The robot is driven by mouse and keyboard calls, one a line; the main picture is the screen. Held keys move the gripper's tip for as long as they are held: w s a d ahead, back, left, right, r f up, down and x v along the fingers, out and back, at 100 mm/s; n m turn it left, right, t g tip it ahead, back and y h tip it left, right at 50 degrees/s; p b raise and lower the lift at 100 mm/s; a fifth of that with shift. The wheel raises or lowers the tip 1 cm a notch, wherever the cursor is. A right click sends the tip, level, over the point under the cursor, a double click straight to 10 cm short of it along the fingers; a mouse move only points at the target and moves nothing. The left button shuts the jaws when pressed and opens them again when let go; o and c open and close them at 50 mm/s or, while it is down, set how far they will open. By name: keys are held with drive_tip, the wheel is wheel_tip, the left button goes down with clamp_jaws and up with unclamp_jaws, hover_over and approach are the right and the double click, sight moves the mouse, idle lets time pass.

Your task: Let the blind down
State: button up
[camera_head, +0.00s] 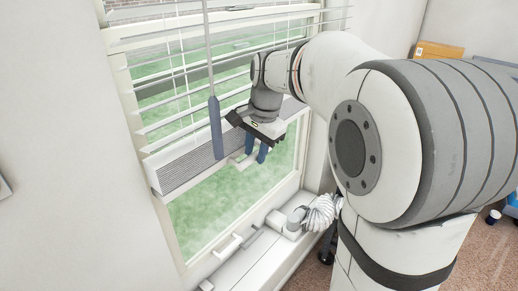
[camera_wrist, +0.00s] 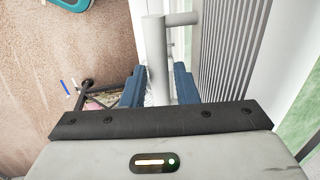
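The white slatted blind (camera_head: 180,168) hangs over the upper part of the window, with its lower slats stacked tightly above the bottom edge. Its grey stacked slats also show at the right of the wrist view (camera_wrist: 226,45). A white handle (camera_head: 241,162) with a crossbar is at the front of the stack, and it shows in the wrist view (camera_wrist: 157,50). My gripper (camera_head: 256,153) is at this handle, its blue fingers (camera_wrist: 160,80) on either side of it. I cannot tell whether both fingers press on it.
A grey cord with a long tassel (camera_head: 215,128) hangs left of my gripper. Below, the glass is uncovered. The white sill (camera_head: 246,262) bears another white handle-like fitting (camera_head: 233,245) and a white ribbed object (camera_head: 321,212). A teal object (camera_wrist: 72,4) is on the brown floor.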

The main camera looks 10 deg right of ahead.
clamp_jaws()
